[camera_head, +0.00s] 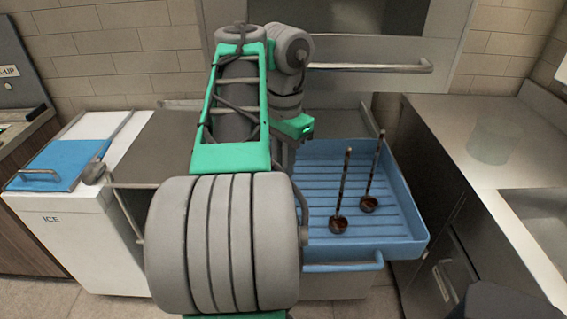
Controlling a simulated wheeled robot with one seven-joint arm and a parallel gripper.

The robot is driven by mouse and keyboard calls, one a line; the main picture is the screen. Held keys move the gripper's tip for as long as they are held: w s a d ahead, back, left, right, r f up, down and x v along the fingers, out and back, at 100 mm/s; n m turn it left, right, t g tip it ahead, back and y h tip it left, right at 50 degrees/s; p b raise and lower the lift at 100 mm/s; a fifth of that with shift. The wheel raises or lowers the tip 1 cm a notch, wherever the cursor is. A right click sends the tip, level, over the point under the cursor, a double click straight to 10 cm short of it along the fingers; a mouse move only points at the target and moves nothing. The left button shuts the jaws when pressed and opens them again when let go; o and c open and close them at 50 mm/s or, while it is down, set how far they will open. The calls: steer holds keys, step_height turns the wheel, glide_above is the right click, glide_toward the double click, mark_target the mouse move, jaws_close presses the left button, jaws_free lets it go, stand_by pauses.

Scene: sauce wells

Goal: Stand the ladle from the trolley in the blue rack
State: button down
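Two dark ladles, one nearer (339,224) and one farther (369,203), stand in a blue ribbed tray (412,241) right of my arm. Their bowls are down and their long handles point up, leaning slightly right. The blue tray has raised walls and a front handle bar; I cannot tell whether it is the rack or the trolley's top. My gripper (287,156) is at the tray's left side, left of both ladles and apart from them. My own arm hides most of it, so its fingers are unclear. No separate blue rack can be made out for certain.
A white ice chest (70,235) with a blue lid stands at the left, with a grey scoop (95,171) on it. A metal surface (160,150) lies behind my arm. A steel counter (470,140) with a sink is at the right. The tray's right part is clear.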

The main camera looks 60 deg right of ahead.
steer(key=shift+f+b, duration=0.3)
steer(key=shift+f, duration=0.55)
steer(key=c, duration=0.8)
jaws_free()
steer(key=shift+r, duration=0.15)
step_height(320, 180, up, 7)
steer(key=p, duration=0.7)
